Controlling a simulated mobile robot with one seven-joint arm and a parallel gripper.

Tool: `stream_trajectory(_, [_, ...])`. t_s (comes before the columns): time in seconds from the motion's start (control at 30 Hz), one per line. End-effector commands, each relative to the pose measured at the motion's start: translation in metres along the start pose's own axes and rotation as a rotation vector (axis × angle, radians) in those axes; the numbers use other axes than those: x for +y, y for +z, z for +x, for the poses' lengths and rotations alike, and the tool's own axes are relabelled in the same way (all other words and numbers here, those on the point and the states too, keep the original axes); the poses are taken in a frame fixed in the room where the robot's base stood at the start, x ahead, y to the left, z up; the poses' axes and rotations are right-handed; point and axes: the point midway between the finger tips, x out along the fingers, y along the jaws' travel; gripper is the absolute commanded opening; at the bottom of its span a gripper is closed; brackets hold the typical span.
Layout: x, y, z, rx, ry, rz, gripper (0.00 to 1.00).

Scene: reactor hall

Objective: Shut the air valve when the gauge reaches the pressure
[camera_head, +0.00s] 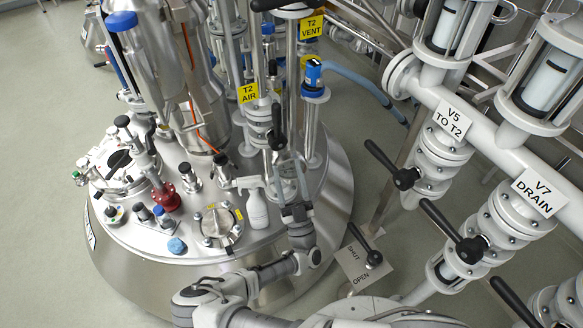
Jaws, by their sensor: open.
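The yellow "T2 AIR" tag (248,93) hangs on a vertical pipe above the steel vessel. A black lever handle (277,122) stands roughly upright just right of and below this tag; I take it for the air valve's lever. My gripper (290,160) is open, its fingers pointing up the picture just below the lever. I cannot tell whether a finger touches the lever. A blue-headed instrument (312,73) stands on a pipe to the right, but I cannot read a pressure on it. No gauge dial is clearly legible.
The vessel lid (255,235) carries a white spray bottle (257,208) left of my gripper. A "SHUT/OPEN" plate (352,262) with a black lever is at lower right. Pipes tagged "V5 TO T2" (453,118) and "V7 DRAIN" (540,192) fill the right. Floor at left is clear.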

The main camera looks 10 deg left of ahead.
Motion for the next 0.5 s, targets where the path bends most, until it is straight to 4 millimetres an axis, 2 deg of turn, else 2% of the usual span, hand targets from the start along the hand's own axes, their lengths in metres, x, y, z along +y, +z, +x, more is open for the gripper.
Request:
stream_trajectory(0.17, [0.0,-0.002,0.002,0.0,0.009,0.019,0.58])
stream_trajectory(0.27, [-0.001,-0.007,0.01,0.0,0.052,0.11,0.58])
stream_trajectory(0.37, [-0.001,-0.016,0.023,0.006,0.137,0.293,0.58])
stream_trajectory(0.5, [-0.004,-0.029,0.039,0.043,0.293,0.637,0.58])
